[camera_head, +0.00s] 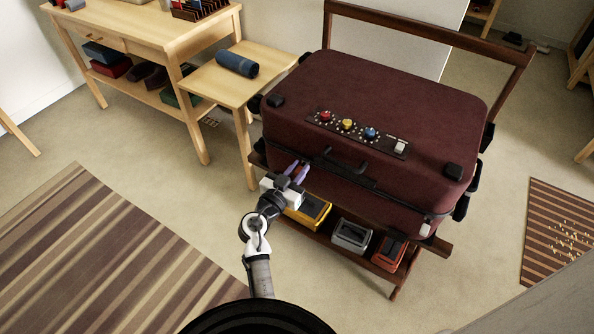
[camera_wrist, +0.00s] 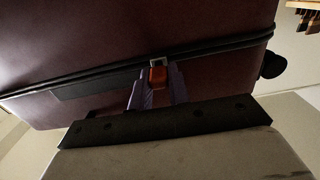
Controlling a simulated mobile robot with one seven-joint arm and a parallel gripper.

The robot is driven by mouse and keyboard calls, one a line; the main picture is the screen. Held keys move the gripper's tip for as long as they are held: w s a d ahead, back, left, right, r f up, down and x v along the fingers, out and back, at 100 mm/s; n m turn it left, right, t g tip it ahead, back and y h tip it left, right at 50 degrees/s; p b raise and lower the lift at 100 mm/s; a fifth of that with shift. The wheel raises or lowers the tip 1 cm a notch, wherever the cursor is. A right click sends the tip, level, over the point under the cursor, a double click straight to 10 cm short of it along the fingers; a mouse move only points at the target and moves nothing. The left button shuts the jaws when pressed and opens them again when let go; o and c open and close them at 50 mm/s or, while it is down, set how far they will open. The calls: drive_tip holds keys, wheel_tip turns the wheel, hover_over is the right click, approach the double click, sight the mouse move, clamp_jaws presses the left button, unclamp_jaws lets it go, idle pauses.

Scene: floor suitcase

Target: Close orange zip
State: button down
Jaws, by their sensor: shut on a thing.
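The dark red suitcase (camera_head: 385,110) lies flat on a dark wooden rack, its lid down. A black zip seam (camera_wrist: 215,50) runs along its side. The orange zip pull (camera_wrist: 158,76) hangs from a metal slider on this seam in the wrist view. My gripper (camera_head: 298,172) is at the suitcase's front side, towards its left end. Its purple fingers (camera_wrist: 157,88) stand on both sides of the orange pull and are shut on it. In the head view the fingers hide the pull. The black carry handle (camera_head: 345,163) is just right of my gripper.
The rack's lower shelf holds a yellow case (camera_head: 310,211), a grey case (camera_head: 352,235) and an orange case (camera_head: 389,252) below the suitcase. A small pale tab (camera_head: 425,230) is at its right front corner. A wooden table with a blue roll (camera_head: 237,64) stands left.

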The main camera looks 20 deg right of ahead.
drive_tip(key=shift+s+d+f+b, duration=0.2)
drive_tip(key=shift+s+b, duration=0.05)
drive_tip(key=shift+b, duration=0.1)
drive_tip(key=shift+s+d+r, duration=0.15)
drive_tip(key=shift+r, duration=0.05)
drive_tip(key=c, duration=1.3)
unclamp_jaws()
